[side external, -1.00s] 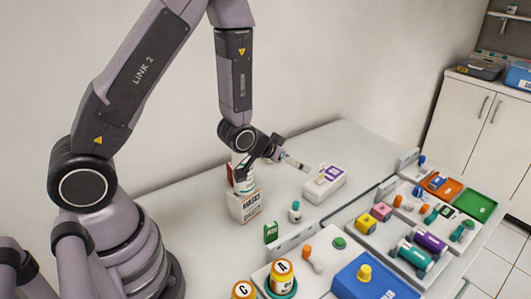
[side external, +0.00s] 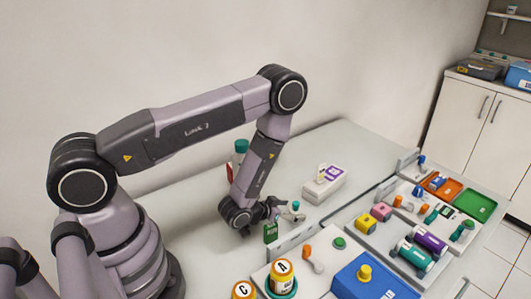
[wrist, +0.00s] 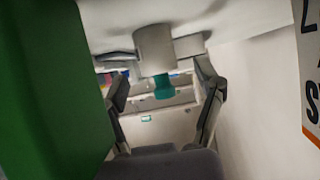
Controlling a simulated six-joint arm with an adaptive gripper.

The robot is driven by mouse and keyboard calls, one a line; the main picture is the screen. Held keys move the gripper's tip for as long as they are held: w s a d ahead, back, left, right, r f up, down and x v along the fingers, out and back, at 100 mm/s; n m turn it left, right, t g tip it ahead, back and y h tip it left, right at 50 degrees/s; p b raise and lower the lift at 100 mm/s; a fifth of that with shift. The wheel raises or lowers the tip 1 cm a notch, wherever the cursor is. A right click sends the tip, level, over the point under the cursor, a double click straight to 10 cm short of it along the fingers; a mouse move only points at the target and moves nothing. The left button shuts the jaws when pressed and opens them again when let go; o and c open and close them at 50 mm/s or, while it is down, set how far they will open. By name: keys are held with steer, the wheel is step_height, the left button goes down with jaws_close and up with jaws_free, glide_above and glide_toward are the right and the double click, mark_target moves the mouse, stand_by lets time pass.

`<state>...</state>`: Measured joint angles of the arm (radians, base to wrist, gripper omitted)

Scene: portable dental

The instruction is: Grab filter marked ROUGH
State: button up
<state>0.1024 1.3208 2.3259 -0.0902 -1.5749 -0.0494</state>
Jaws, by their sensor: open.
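I cannot read the word ROUGH on anything in view, so I cannot tell which object is the filter. My gripper (side external: 291,214) is low over the table in the side view, pointing right, with open jaws. In the wrist view my gripper (wrist: 160,78) has a finger on each side of a small white bottle (wrist: 154,47) with a teal cap, which appears upside down. In the side view that bottle's teal cap (side external: 296,205) shows by the fingertips, its body mostly hidden. I cannot tell whether the fingers touch it.
A green box (side external: 270,232) stands close to the gripper; a green face (wrist: 50,90) fills the wrist view's left. A lettered white panel (wrist: 309,70) is at its right edge. A white box with a purple label (side external: 324,182) stands behind. Trays with coloured parts lie right.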

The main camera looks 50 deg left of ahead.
steer(key=shift+x, duration=0.95)
steer(key=shift+c, duration=0.3)
steer(key=c, duration=0.9)
steer(key=shift+r, duration=0.1)
